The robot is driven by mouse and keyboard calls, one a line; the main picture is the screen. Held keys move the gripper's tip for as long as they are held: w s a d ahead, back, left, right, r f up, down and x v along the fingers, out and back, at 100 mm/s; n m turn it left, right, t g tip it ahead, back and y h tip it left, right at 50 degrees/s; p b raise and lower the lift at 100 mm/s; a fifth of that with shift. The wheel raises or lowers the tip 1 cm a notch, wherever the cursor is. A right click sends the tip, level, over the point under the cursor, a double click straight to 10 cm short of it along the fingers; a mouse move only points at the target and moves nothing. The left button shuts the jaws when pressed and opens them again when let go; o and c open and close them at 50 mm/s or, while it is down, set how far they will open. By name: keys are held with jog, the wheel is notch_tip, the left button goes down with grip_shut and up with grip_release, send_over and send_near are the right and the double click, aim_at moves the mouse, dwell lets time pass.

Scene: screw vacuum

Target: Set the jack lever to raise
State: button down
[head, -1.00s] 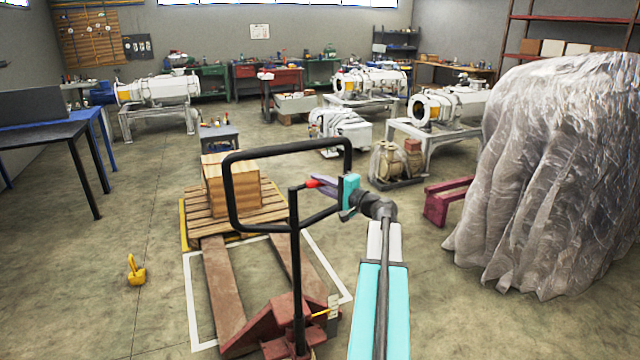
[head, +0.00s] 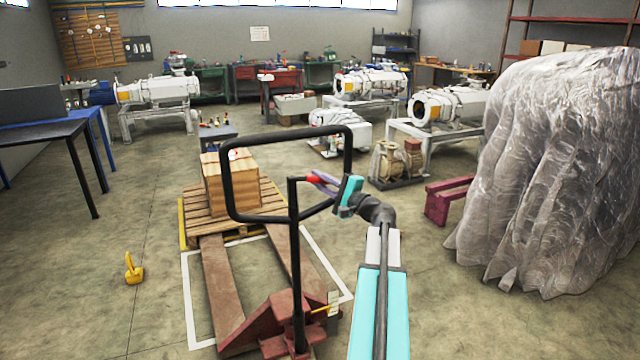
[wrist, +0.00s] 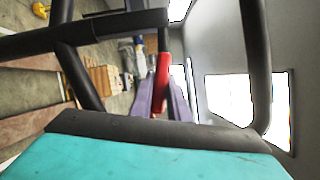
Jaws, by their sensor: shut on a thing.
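The jack lever is a small red-tipped lever (head: 312,180) at the top of the black post, inside the looped handle (head: 226,185) of the pallet jack (head: 262,328). My gripper (head: 318,181) reaches in from the right, its purple fingers at the red tip. In the wrist view the red lever (wrist: 162,78) lies between the two purple fingers (wrist: 162,100), which are shut on it. The fingers hide part of the lever's sides. The handle's black bars cross the left, top and right of that view.
A wooden crate (head: 230,184) sits on a pallet (head: 190,230) at the end of the jack's forks. White lines mark the floor around the forks. A yellow object (head: 134,270) stands at left. A plastic-covered bulk (head: 570,170) fills the right, with clear floor before it.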

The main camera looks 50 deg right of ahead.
jog(key=shift+f, duration=0.2)
jog(key=c, duration=1.7)
grip_release()
jog(key=s, duration=0.4)
jog(key=s+f+b, duration=0.1)
jog(key=s, duration=0.4)
jog(key=s+b, duration=0.1)
jog(key=s, duration=0.3)
jog(key=shift+s+a+f, duration=0.15)
jog(key=shift+s+f, duration=0.15)
jog(key=shift+s, duration=0.1)
